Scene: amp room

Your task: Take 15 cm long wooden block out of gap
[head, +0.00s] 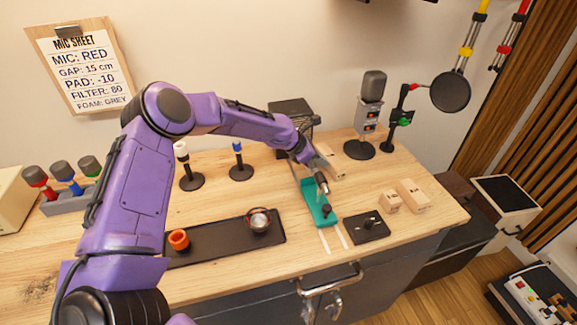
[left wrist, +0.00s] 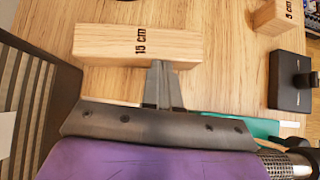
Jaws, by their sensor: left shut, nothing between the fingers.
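The wooden block marked 15 cm (left wrist: 105,43) lies on the table across the top of the left wrist view. In the head view its pale wood (head: 335,167) shows beside my gripper, partly hidden by it. My left gripper (left wrist: 160,72) is shut and empty, with its fingertips at the near side of the block; I cannot tell whether they touch. In the head view the gripper (head: 318,163) is low over the table, between the dark amp (head: 291,110) and the microphone. The teal cradle (head: 313,215) holds a microphone (head: 322,184). My right gripper is not in view.
Two other wooden blocks (head: 413,194) (head: 389,202) lie to the right, near a black pad (head: 366,227). A grey microphone on a stand (head: 370,100) stands behind. A black tray (head: 210,245) holds an orange ring (head: 179,240). The table right of the blocks is clear.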

